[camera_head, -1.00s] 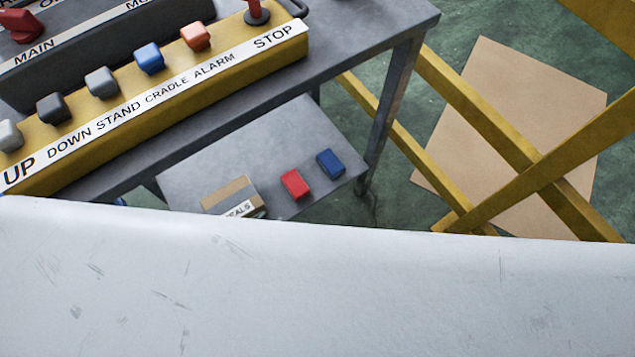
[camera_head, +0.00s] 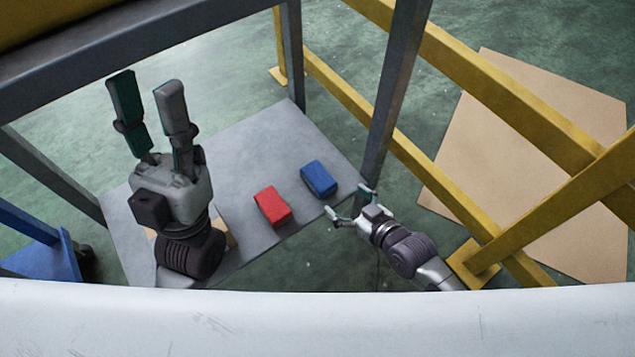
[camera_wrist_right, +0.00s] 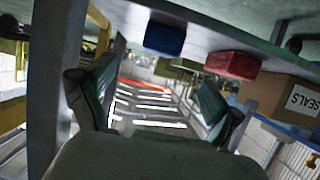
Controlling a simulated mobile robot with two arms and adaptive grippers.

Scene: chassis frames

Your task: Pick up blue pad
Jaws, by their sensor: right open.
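The blue pad (camera_head: 318,179) lies on the grey lower shelf (camera_head: 240,150) in the head view, near its right edge. The red pad (camera_head: 272,206) lies to its left and nearer. My right gripper (camera_head: 347,203) is open and empty just off the shelf's right edge, close to the blue pad but apart from it. In the right wrist view the blue pad (camera_wrist_right: 165,38) shows above the gap between the open fingers (camera_wrist_right: 152,95), with the red pad (camera_wrist_right: 233,64) to its right. My left gripper (camera_head: 146,85) is open and empty over the shelf's left part.
A grey table leg (camera_head: 395,90) stands just behind my right gripper. Yellow rails (camera_head: 480,85) cross on the right, over a cardboard sheet (camera_head: 535,150) on the floor. A SEALS box (camera_wrist_right: 292,98) shows in the right wrist view; my left gripper mostly covers it in the head view.

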